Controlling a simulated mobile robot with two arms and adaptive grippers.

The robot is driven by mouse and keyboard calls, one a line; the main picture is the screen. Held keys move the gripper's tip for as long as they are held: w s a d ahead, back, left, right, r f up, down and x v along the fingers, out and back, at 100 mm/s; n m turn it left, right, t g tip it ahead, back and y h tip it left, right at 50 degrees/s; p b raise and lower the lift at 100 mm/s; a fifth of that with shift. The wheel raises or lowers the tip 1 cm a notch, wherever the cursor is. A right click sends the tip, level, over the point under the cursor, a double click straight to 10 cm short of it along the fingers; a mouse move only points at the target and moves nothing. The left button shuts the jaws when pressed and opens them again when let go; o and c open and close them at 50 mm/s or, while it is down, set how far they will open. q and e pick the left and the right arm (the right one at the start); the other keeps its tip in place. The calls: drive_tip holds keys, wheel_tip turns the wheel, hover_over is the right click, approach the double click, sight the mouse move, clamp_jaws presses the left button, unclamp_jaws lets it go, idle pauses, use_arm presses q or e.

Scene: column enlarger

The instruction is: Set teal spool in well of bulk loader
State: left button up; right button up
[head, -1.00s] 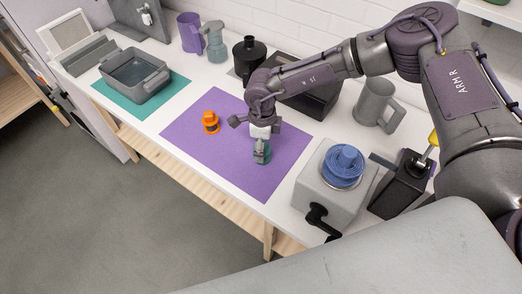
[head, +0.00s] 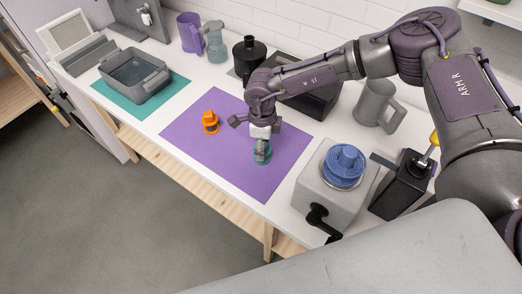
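The teal spool (head: 264,157) is on the purple mat, partly hidden by my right gripper. My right gripper (head: 261,151) points down at the spool, with a finger in front of it. Whether the fingers are closed on the spool is unclear from this angle. The bulk loader appears to be the grey box (head: 311,184) with a black crank, at the right of the bench. A blue stepped round piece (head: 345,161) sits on its top in a metal ring, covering the middle. My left gripper is out of view.
An orange spool-like piece (head: 211,122) stands on the purple mat (head: 202,151), left of my gripper. A grey mug (head: 374,103), a black container (head: 249,55) and a dark box (head: 315,101) stand behind. A grey tub (head: 134,75) is on a teal mat. The mat's front is clear.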

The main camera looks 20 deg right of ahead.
drive_tip(key=shift+r+p, duration=0.4)
drive_tip(key=shift+r, duration=0.35)
drive_tip(key=shift+c, duration=0.2)
drive_tip(key=shift+r+p, duration=1.35)
drive_tip(key=shift+r, duration=1.05)
